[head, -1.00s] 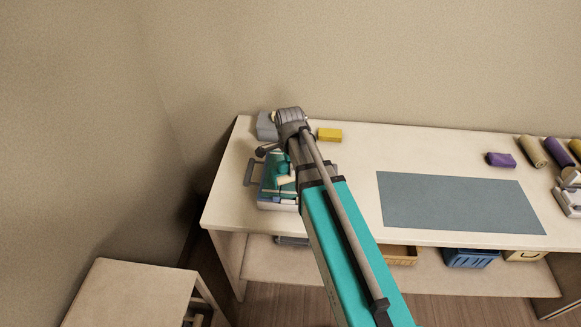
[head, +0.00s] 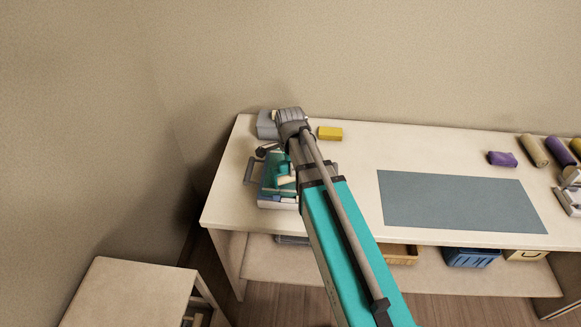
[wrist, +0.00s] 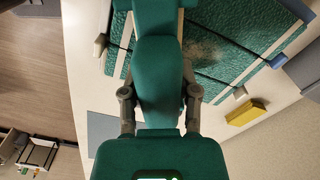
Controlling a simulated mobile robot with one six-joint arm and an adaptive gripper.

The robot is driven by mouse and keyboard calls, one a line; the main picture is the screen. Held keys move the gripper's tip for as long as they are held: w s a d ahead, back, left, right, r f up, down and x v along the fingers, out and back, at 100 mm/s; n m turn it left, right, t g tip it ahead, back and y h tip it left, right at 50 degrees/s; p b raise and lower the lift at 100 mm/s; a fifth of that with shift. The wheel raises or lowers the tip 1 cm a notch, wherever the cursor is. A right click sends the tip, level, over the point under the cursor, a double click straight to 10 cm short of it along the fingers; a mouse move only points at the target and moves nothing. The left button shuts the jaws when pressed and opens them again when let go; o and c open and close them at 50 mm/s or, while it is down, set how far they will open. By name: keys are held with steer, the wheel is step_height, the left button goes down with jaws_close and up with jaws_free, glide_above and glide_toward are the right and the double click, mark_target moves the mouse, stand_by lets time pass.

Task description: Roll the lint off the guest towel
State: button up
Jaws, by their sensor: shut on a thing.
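The guest towel is a dark teal textured cloth (wrist: 233,36) with dark crosswise lines, pale edging and small blocks at its corners in the wrist view. A greyish-brown fuzzy patch of lint (wrist: 203,49) lies on it, right of the held tool. In the head view, the towel (head: 268,165) is on the left of the table, partly hidden by my arm. My gripper (wrist: 160,96) is shut on a smooth green tool, seemingly the lint roller (wrist: 157,70), which lies over the towel in the picture. Whether the roller touches the cloth cannot be told.
A yellow block (head: 330,134) and a grey box (head: 266,126) stand behind the towel. A blue-grey mat (head: 455,203) lies bare in the middle of the table (head: 350,160).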

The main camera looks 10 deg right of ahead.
steer(key=shift+f+b, duration=0.5)
steer(key=shift+f, duration=0.05)
stand_by(0.9)
steer(key=shift+w, duration=0.15)
steer(key=shift+w+d, duration=0.25)
steer(key=shift+w, duration=0.5)
steer(key=shift+w+d, duration=0.3)
steer(key=shift+w, duration=0.5)
steer(key=shift+w+d, duration=0.25)
steer(key=shift+w, duration=0.5)
steer(key=shift+w, duration=0.1)
steer(key=shift+w+d, duration=0.25)
steer(key=shift+w, duration=0.55)
steer(key=shift+w+d, duration=0.25)
steer(key=shift+w, duration=0.55)
steer(key=shift+w+d, duration=0.25)
steer(key=shift+w, duration=0.55)
steer(key=shift+s, duration=0.1)
steer(key=shift+s+a, duration=0.25)
steer(key=shift+s, duration=0.55)
steer(key=shift+s+a, duration=0.25)
steer(key=shift+s, duration=0.6)
steer(key=shift+s+a, duration=0.25)
steer(key=shift+s, duration=0.55)
steer(key=shift+s+a, duration=0.25)
steer(key=shift+s, duration=0.55)
steer(key=shift+s+a, duration=0.3)
steer(key=shift+s, duration=0.55)
steer(key=shift+s+a, duration=0.25)
steer(key=shift+s, duration=0.55)
